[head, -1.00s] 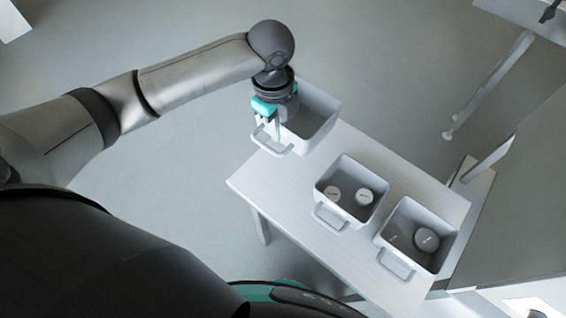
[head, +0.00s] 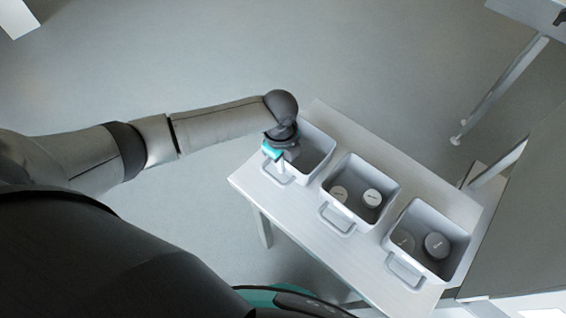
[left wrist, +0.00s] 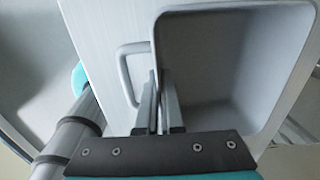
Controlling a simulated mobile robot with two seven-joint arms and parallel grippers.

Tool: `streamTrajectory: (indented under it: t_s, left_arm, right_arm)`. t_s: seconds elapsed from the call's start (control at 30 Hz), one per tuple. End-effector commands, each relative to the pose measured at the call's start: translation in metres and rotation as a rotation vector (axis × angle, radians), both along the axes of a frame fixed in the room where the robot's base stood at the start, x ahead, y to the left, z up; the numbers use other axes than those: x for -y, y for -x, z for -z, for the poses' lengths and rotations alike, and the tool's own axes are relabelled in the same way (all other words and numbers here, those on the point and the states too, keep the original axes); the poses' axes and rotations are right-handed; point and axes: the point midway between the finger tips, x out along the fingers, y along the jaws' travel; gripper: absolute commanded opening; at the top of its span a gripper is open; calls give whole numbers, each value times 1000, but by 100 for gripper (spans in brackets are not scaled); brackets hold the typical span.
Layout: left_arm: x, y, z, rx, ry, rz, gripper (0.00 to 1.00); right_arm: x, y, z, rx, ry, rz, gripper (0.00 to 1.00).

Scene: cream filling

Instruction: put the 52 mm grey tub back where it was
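Three square grey tubs with front handles are in the head view; no size marking can be read. The left tub (head: 318,150) is upright at the far left end of the table and seems to rest on it. In the left wrist view its inside (left wrist: 215,60) looks empty where visible. My left gripper (head: 280,168) is at this tub's handle-side wall. In the left wrist view the gripper's fingers (left wrist: 159,95) are close together with the wall between them. My right gripper is not in view.
The middle tub (head: 352,164) holds two round pale-lidded containers (head: 372,198). The right tub (head: 465,237) holds two round grey ones (head: 437,245). All stand in a row on the pale table (head: 320,238). A narrow gap separates the left and middle tubs.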

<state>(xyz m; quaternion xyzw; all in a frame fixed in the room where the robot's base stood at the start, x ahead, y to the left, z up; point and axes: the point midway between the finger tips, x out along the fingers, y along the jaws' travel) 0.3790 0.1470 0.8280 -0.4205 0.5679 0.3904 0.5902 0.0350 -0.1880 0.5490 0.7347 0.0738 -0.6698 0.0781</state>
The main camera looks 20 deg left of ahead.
Motion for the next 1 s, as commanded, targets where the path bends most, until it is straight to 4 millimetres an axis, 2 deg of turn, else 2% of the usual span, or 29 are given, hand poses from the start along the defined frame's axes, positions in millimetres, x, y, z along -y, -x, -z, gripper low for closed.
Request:
streamTrajectory:
  t_s: [0.27,0.3,0.57,0.83,1.0]
  left_arm:
    - [0,0,2,1,0,0,0]
    - [0,0,2,1,0,0,6]
    - [0,0,2,1,0,0,34]
    - [0,0,-1,1,0,0,34]
    - [-1,-1,-22,4,1,1,34]
  right_arm:
    - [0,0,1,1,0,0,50]
    - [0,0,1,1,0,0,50]
    - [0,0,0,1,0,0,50]
    - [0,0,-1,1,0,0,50]
    - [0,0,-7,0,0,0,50]
